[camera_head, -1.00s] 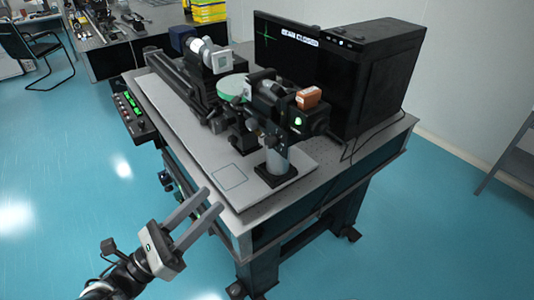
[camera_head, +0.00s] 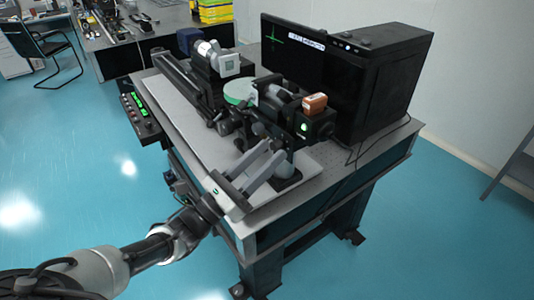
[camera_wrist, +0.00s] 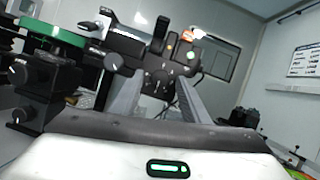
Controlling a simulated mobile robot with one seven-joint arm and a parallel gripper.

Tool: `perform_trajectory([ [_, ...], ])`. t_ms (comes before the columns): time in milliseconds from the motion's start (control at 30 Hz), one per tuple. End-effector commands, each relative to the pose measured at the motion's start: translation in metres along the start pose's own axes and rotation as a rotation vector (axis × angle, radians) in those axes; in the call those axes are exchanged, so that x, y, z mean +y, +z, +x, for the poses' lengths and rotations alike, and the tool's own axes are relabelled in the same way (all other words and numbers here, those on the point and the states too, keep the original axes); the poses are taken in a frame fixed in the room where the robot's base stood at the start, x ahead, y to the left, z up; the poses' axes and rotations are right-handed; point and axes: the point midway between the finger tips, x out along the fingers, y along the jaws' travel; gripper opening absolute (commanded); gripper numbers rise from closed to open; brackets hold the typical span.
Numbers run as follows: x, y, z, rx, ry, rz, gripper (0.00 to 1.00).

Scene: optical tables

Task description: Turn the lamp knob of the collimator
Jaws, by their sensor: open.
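The black optical instrument (camera_head: 312,122), which I take to be the collimator, stands on a post near the table's front right, with a lit green spot on its end. It also shows in the wrist view (camera_wrist: 176,62), with small knobs on its dark face; I cannot tell which is the lamp knob. My gripper (camera_head: 270,150) is open in front of the instrument's lower part, partly covering its post and base. In the wrist view its two fingers (camera_wrist: 160,88) stand apart on either side of the dark knobbed part.
An orange-brown block (camera_head: 315,103) sits on top of the instrument. A green-rimmed disc (camera_head: 240,90) and a long rail (camera_head: 185,88) lie to its left. A monitor (camera_head: 298,52) and black computer case (camera_head: 385,75) stand behind. A control box with green displays (camera_head: 139,113) hangs at the left edge.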

Motion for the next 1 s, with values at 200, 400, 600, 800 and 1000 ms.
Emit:
perform_trajectory([
  [200, -0.0001, -0.0002, 0.0058, 0.000, 0.000, 0.000, 0.42],
  [400, -0.0001, -0.0001, 0.0055, 0.000, 0.000, 0.000, 0.33],
  [600, -0.0001, -0.0001, 0.0053, 0.000, 0.000, 0.000, 0.01],
  [800, 0.0000, 0.0002, 0.0054, 0.000, -0.005, 0.012, 0.01],
  [1000, 0.0011, 0.0005, 0.0055, 0.001, -0.032, 0.076, 0.01],
])
